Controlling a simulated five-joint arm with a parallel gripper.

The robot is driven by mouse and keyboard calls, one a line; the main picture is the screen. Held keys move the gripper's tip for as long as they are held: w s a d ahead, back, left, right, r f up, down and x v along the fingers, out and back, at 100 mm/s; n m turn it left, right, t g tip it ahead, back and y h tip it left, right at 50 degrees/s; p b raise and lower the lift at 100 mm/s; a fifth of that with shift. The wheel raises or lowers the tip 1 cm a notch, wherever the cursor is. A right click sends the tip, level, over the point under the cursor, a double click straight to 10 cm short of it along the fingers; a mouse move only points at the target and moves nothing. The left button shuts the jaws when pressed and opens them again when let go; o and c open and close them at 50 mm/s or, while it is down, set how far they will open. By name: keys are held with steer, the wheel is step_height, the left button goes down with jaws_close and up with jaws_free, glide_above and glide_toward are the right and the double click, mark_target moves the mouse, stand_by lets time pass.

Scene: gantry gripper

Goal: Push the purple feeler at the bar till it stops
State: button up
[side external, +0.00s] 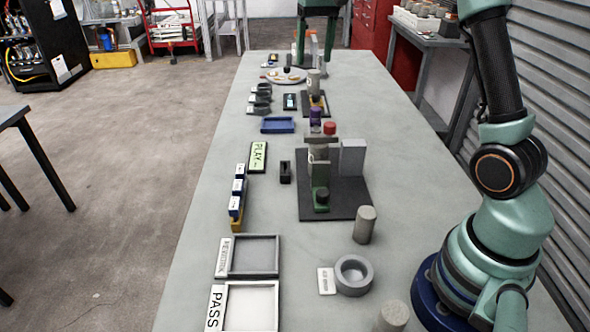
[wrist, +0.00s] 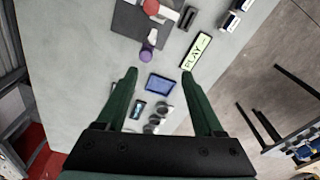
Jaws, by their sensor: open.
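The purple feeler (side external: 315,114) stands at the far edge of a dark plate, beside a small red piece (side external: 330,128). In the wrist view the feeler (wrist: 146,53) shows ahead of my left-hand finger. A short grey-brown bar (side external: 319,142) lies just nearer the side camera, over a green stand (side external: 320,185); I cannot tell whether feeler and bar touch. My gripper (wrist: 159,74) is open, its two green fingers apart with nothing between them. In the side view my gripper (side external: 315,60) hangs at the table's far end, apart from the feeler.
The dark plate (side external: 350,205) also carries a grey block (side external: 352,157). A blue tray (side external: 277,125) and a PLAY sign (side external: 258,157) are nearby on the left. A grey cylinder (side external: 365,225) stands nearer the side camera.

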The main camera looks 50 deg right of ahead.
steer(key=m+g, duration=0.1)
glide_above(316, 108)
step_height(316, 108, down, 4)
step_height(316, 108, down, 12)
stand_by(0.4)
